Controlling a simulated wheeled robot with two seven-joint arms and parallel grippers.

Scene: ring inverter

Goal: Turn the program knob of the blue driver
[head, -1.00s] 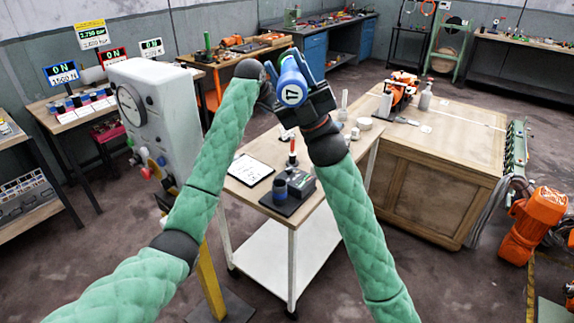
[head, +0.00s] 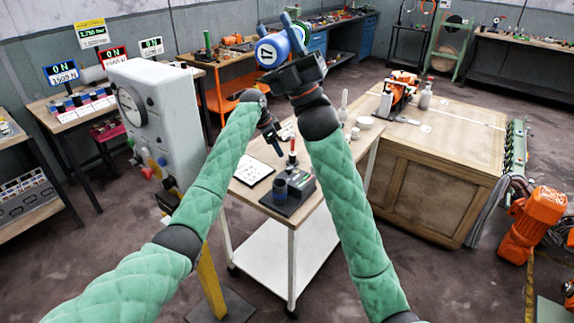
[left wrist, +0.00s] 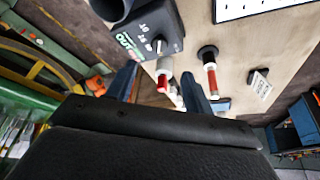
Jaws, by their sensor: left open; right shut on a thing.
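The blue driver (head: 267,52), with a round white end marked 17, is held high by my right gripper (head: 290,52), which is shut on it. The rest of the driver is partly hidden by the gripper; I cannot make out its program knob. My left gripper (head: 276,146) is lower, open and empty, its fingers pointing down over the small table, apart from the driver. In the left wrist view its two blue fingers (left wrist: 160,85) are spread wide. The driver does not show clearly there.
The small table (head: 243,189) carries a dark box with a cup (head: 280,190), an upright red-handled tool (head: 292,147) and a white sheet (head: 252,169). A grey gauge cabinet (head: 150,110) stands at left.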

